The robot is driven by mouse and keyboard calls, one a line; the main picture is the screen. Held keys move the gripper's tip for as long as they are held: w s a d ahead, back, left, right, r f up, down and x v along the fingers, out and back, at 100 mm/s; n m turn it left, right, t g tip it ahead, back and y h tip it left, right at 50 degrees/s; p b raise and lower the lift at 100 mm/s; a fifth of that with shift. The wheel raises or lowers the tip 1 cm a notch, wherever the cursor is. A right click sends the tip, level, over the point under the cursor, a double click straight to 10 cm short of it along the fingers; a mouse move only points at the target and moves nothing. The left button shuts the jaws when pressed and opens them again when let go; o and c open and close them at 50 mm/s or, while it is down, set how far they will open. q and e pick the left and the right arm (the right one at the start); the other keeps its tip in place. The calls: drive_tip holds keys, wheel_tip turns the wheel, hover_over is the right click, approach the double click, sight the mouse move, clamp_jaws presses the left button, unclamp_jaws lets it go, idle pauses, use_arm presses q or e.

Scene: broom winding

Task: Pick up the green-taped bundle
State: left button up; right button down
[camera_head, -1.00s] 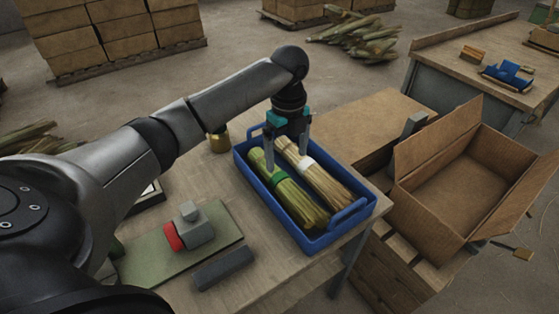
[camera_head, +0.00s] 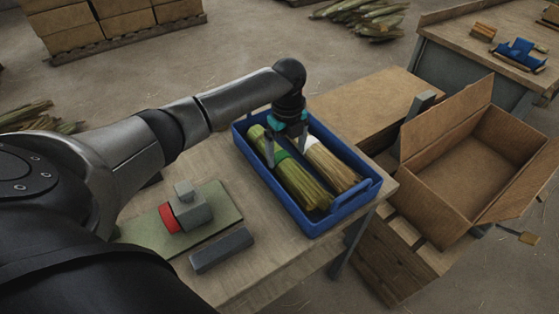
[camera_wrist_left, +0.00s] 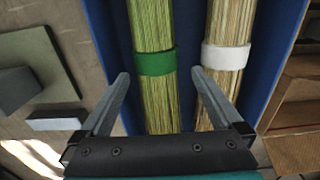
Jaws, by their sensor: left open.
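The green-taped bundle (camera_head: 301,186) is a bunch of pale green stalks with a green band. It lies lengthwise in a blue tray (camera_head: 346,208), left of a white-taped straw bundle (camera_head: 334,167). My left gripper (camera_head: 287,151) is open over the green-taped bundle near its band. In the left wrist view the fingers (camera_wrist_left: 160,76) lie on either side of the green-taped bundle (camera_wrist_left: 158,105), level with the band. The right finger overlaps the gap towards the white-taped bundle (camera_wrist_left: 230,28). I cannot tell whether the fingers touch it. My right gripper is out of view.
The tray stands on a wooden table (camera_head: 262,268). Left of it are a green mat (camera_head: 150,231) with a grey and red block (camera_head: 188,210), and a dark grey bar (camera_head: 222,250). An open, empty cardboard box (camera_head: 462,180) stands to the right.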

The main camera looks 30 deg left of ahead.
sight(284, 159)
use_arm(q)
drive_tip(key=f, duration=0.2)
drive_tip(key=f+b, duration=0.1)
drive_tip(key=f, duration=0.1)
drive_tip(key=shift+s+a+f, duration=0.15)
drive_tip(key=shift+s+f, duration=0.05)
drive_tip(key=shift+f, duration=0.1)
drive_tip(key=c, duration=1.5)
